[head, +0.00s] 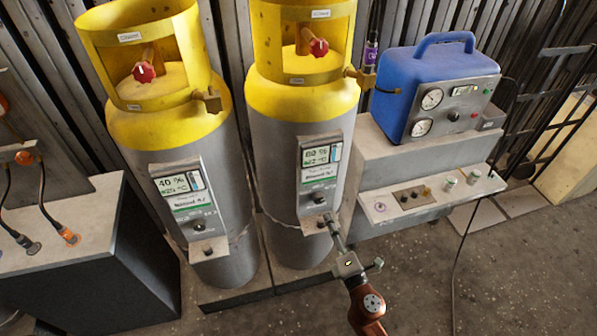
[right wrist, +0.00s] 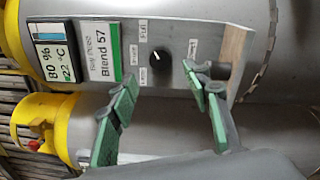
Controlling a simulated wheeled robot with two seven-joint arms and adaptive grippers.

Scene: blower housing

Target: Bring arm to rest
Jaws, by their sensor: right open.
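My right gripper (head: 331,222) reaches up from the lower middle of the head view to the low ledge of the right cylinder's panel. In the right wrist view its green-padded fingers (right wrist: 165,95) are spread apart with nothing between the pads. The right cylinder (head: 300,110) is grey with a yellow top. Its panel (head: 322,165) reads 80 % and 22 °C, and in the right wrist view the label reads Blend 57 (right wrist: 100,48). A black knob (right wrist: 160,57) shows beyond the fingers. One fingertip overlaps the ledge, and I cannot tell whether it touches. My left gripper is not in view.
A second yellow-topped cylinder (head: 175,120), reading 40 %, stands to the left. A blue case (head: 435,85) with gauges sits on a grey bench (head: 385,160) at right. A dark cabinet (head: 90,260) is at far left. The floor (head: 520,270) at lower right is mostly clear, apart from a hanging cable.

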